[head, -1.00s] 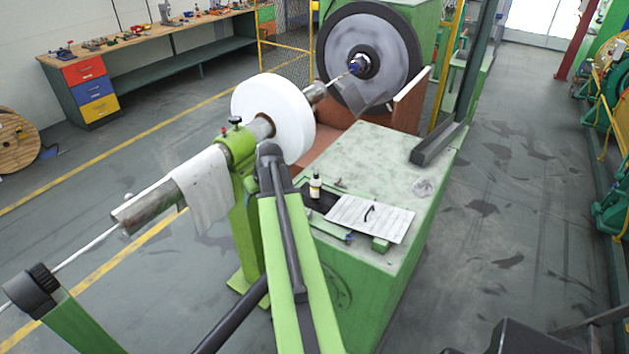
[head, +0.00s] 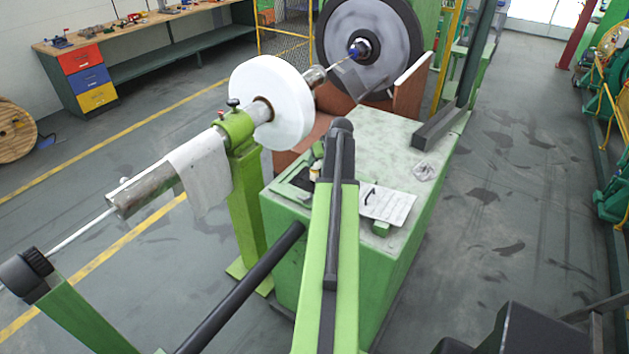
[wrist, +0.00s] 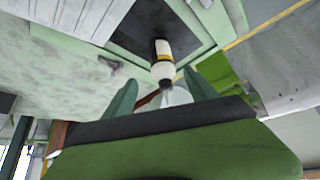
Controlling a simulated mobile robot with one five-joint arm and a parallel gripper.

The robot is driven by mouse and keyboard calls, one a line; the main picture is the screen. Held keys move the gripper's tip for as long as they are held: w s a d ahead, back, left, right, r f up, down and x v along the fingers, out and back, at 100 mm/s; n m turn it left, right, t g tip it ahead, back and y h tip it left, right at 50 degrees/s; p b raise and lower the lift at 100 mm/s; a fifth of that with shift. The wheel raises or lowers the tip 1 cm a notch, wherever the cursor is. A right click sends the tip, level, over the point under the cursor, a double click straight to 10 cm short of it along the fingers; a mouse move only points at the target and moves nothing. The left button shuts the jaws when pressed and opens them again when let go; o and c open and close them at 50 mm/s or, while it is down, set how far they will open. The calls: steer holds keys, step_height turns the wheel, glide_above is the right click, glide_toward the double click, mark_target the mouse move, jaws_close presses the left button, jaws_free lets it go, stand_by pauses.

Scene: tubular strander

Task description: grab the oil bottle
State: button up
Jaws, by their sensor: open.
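The oil bottle (wrist: 162,52) has a cream and black label and a white top. In the wrist view it is near the middle, in front of a dark mat (wrist: 130,30), with its top pointing toward my gripper (wrist: 160,80). The gripper's two green fingers are spread apart, one on each side of the bottle's top end; I see no clear contact. In the head view only a small part of the bottle (head: 314,173) shows on the green bench (head: 393,145), left of my arm. My arm hides most of the gripper there.
A paper sheet (head: 388,204) lies on the bench right of my arm. The white wheel (head: 272,103) and a hanging grey cloth (head: 203,172) stand left of the bench. A dark beam (head: 438,128) lies at the back right.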

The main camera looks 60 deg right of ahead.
mark_target(319, 164)
steer(key=b+x, duration=0.2)
steer(key=x, duration=0.2)
steer(key=shift+f, duration=0.1)
steer(key=b+x, duration=0.4)
steer(key=x, duration=0.1)
steer(key=shift+s+a+f, duration=0.1)
steer(key=shift+a+f, duration=0.05)
steer(key=shift+a, duration=0.1)
steer(key=shift+d+f+b, duration=0.1)
steer(key=shift+b, duration=0.2)
jaws_close()
steer(key=shift+r, duration=0.3)
